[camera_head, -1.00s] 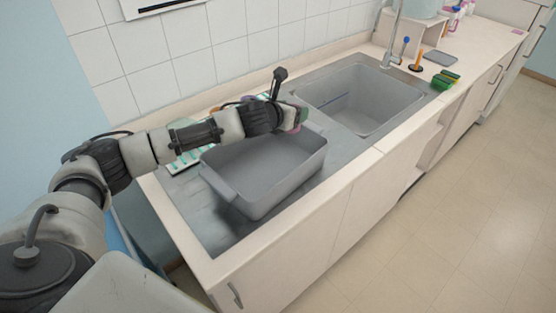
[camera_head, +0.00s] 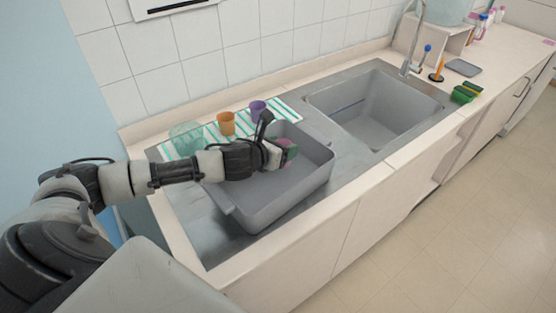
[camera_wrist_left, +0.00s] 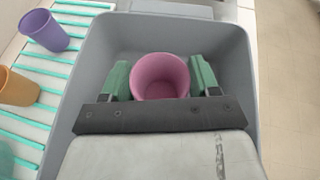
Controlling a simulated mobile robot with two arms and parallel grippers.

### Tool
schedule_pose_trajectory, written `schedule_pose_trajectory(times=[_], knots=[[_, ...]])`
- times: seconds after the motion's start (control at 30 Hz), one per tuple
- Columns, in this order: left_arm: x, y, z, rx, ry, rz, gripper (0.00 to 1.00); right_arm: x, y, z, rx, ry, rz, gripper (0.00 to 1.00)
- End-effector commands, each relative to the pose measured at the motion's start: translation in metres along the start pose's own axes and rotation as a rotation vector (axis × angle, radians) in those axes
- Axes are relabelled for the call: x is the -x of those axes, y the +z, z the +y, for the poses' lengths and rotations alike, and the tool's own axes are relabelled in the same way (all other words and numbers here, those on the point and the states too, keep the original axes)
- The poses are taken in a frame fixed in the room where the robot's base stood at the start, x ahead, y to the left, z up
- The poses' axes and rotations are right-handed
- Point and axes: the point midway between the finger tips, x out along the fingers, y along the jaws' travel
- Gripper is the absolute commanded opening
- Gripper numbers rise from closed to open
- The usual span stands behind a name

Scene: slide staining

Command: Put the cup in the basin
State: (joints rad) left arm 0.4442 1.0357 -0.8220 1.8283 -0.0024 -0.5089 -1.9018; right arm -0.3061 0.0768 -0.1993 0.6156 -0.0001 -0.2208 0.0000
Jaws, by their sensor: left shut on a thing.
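A pink cup (camera_wrist_left: 160,77) sits between the green fingers of my left gripper (camera_wrist_left: 160,80) in the left wrist view. The gripper is shut on it. In the head view my left gripper (camera_head: 285,152) is over the grey basin (camera_head: 322,176), and the cup (camera_head: 284,163) is mostly hidden by the gripper. The basin (camera_wrist_left: 238,92) surrounds the cup in the left wrist view. I cannot tell whether the cup touches the basin floor. My right gripper is not in view.
An orange cup (camera_head: 227,124), a purple cup (camera_head: 257,109) and a greenish clear bowl (camera_head: 186,137) stand on a striped mat (camera_head: 289,105) behind the basin. A sink (camera_head: 376,108) with a faucet (camera_head: 413,50) lies to the right. Sponges (camera_head: 466,92) are beyond it.

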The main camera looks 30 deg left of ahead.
Motion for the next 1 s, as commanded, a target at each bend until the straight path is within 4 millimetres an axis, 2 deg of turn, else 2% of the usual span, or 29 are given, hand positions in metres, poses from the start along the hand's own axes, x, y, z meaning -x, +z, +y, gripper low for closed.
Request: schedule_pose_trajectory(times=[0.2,0.5,0.83,0.87,1.0], knots=[[0.007,-0.011,0.003,0.0,-0.001,0.0,0.39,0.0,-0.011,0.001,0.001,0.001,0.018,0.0],[-0.007,-0.045,0.005,0.002,0.0,0.002,0.39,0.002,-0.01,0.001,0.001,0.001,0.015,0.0],[-0.009,-0.049,0.006,-0.001,0.0,0.0,0.39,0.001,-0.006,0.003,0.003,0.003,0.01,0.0],[-0.009,-0.049,0.006,-0.001,0.0,0.0,0.62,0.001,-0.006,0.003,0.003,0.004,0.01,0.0],[-0.009,-0.048,0.006,-0.001,0.0,0.0,0.84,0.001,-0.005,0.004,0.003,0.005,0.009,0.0]])
